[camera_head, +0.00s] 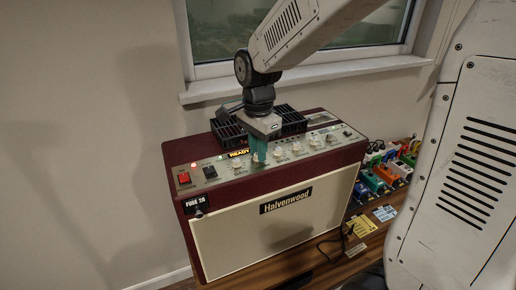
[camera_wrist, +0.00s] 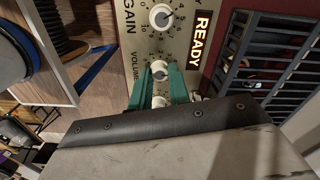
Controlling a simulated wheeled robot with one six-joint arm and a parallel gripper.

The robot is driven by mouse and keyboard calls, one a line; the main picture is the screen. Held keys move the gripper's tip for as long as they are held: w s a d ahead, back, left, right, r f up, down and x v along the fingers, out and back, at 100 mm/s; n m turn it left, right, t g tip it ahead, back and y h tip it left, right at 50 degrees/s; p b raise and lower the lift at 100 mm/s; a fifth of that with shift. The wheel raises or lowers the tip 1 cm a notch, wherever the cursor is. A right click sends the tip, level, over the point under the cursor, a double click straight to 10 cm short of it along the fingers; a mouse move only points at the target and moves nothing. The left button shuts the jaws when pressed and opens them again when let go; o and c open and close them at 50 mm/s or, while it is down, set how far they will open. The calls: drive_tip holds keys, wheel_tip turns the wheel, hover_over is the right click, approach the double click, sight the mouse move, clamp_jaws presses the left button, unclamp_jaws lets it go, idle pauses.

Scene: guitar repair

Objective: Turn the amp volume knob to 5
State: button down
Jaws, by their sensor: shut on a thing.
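In the wrist view my gripper (camera_wrist: 160,72) is shut on the white volume knob (camera_wrist: 159,69), one finger on each side, beside the printed word VOLUME. The knob's pointer setting is too small to read.
The gain knob (camera_wrist: 161,16) sits next to the volume knob, and several more white knobs (camera_head: 297,147) line the panel. A lit READY sign (camera_wrist: 202,38) and black grilles (camera_head: 292,119) lie behind. A red switch (camera_head: 184,178) is at the left. Colourful items (camera_head: 385,170) stand at right.

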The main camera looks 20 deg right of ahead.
drive_tip(key=c, duration=1.3)
unclamp_jaws()
drive_tip(key=shift+a, duration=0.1)
drive_tip(key=shift+r, duration=0.1)
wheel_tip(320, 180, up, 8)
drive_tip(key=shift+f, duration=0.15)
drive_tip(key=shift+s+f+n, duration=0.1)
drive_tip(key=shift+n, duration=0.6)
drive_tip(key=s+d+n, duration=0.1)
drive_tip(key=s+n, duration=0.3)
drive_tip(key=s, duration=0.3)
drive_tip(key=s+d+n, duration=0.1)
drive_tip(key=s+n, duration=0.4)
drive_tip(key=s, duration=0.3)
drive_tip(key=s+d+n+t, duration=0.1)
drive_tip(key=s+n, duration=0.3)
drive_tip(key=s, duration=0.3)
drive_tip(key=shift+s+f+n, duration=0.2)
drive_tip(key=shift+s+n, duration=0.1)
drive_tip(key=shift+s, duration=0.1)
